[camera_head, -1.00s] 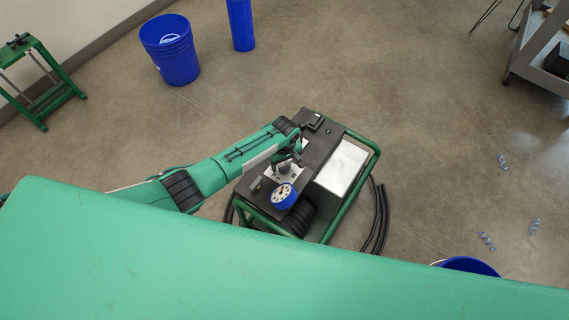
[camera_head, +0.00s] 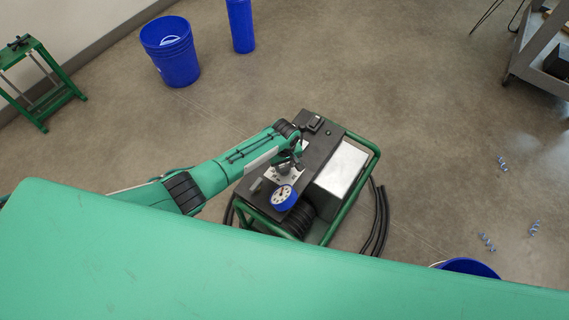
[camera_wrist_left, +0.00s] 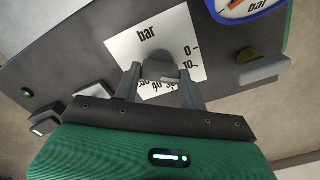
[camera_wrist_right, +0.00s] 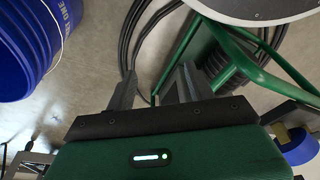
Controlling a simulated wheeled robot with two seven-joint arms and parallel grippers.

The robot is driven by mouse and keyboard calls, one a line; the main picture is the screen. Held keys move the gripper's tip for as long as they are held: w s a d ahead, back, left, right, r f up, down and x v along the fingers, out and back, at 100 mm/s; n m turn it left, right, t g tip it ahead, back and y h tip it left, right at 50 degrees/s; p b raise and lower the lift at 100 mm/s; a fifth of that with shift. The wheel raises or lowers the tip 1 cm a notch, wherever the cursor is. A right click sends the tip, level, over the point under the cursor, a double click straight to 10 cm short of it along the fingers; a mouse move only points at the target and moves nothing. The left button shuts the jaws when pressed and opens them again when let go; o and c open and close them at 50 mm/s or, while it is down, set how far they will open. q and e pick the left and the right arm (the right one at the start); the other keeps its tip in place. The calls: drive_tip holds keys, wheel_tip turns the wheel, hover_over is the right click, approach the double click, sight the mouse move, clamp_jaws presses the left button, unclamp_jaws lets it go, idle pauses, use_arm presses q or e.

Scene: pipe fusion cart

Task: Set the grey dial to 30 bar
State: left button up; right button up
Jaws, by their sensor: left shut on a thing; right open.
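The grey dial (camera_wrist_left: 160,68) sits on a white scale plate (camera_wrist_left: 122,48) printed with "bar", 0 and 10 in the left wrist view. My left gripper (camera_wrist_left: 160,80) is shut on the dial, one finger on each side of it. Other numbers show partly between the fingers, and I cannot read the setting. In the head view my left gripper (camera_head: 287,165) is over the top panel of the cart (camera_head: 313,160) and hides most of the dial. My right gripper (camera_wrist_right: 155,88) is open and empty; it is outside the head view.
A blue-rimmed gauge (camera_head: 284,197) stands beside the plate. A grey lever (camera_wrist_left: 264,68) is on the same panel. Green cart rails (camera_wrist_right: 255,65) and black hoses (camera_wrist_right: 135,40) are beyond my right gripper, and a blue bucket (camera_wrist_right: 35,45) is at left.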

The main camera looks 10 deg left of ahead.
use_arm(q)
drive_tip(key=m+p, duration=0.2)
drive_tip(key=m, duration=0.2)
drive_tip(key=shift+m, duration=0.4)
drive_tip(key=m, duration=0.2)
drive_tip(key=shift+m, duration=0.3)
drive_tip(key=shift+m+p, duration=0.45)
drive_tip(key=shift+m, duration=1.25)
use_arm(e)
drive_tip(key=s+d+f, duration=0.1)
drive_tip(key=s+f, duration=0.3)
drive_tip(key=f, duration=0.4)
drive_tip(key=shift+d+f, duration=0.35)
drive_tip(key=shift+s+f, duration=0.2)
use_arm(q)
drive_tip(key=o, duration=1)
use_arm(e)
drive_tip(key=shift+w+r, duration=0.1)
drive_tip(key=shift+w, duration=0.1)
use_arm(q)
drive_tip(key=shift+r, duration=0.1)
